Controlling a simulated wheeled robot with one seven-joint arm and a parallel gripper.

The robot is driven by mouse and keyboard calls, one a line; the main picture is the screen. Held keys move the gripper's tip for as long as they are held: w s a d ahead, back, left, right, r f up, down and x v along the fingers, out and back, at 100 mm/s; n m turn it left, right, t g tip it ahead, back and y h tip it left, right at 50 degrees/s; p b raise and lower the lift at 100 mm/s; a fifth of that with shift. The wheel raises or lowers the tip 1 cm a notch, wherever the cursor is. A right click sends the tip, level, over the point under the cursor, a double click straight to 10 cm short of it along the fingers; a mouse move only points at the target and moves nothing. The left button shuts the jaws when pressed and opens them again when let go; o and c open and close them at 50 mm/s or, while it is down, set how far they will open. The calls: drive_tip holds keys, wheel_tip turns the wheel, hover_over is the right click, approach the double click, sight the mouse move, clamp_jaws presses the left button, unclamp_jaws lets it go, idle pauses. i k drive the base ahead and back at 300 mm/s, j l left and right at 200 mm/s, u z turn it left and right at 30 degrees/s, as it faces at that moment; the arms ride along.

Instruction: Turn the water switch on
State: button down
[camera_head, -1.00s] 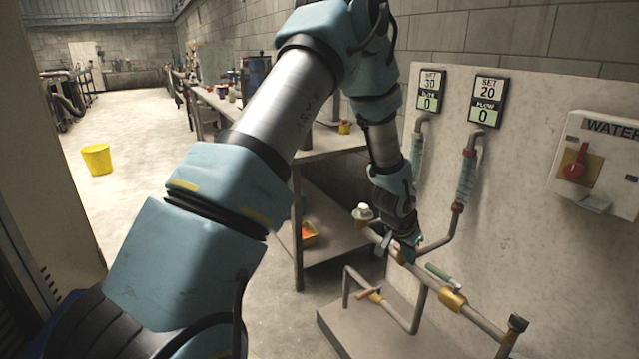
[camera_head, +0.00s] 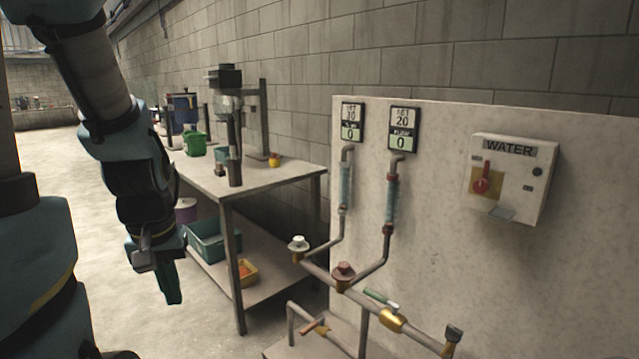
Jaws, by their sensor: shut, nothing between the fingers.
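The water switch (camera_head: 482,181) is a red rotary knob on a yellow plate. It sits on the left part of a white box labelled WATER (camera_head: 512,176), fixed to the upper right of a pale panel. My gripper (camera_head: 172,296) hangs pointing down at the left, well away from the switch and apart from the pipes. Its fingers are together and nothing shows between them.
Pipes with a white valve knob (camera_head: 299,244), a red valve knob (camera_head: 343,271) and a green lever (camera_head: 381,299) stand before the panel (camera_head: 430,235). Two gauges read 0. A workbench (camera_head: 295,178) with tools stands between my gripper and the panel.

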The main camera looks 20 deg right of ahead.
sight(481, 186)
drive_tip(key=i+l+z, duration=0.15)
drive_tip(key=i+z, duration=0.25)
drive_tip(key=i+l+z, duration=0.1)
drive_tip(key=z, duration=0.3)
drive_tip(key=i+j, duration=0.05)
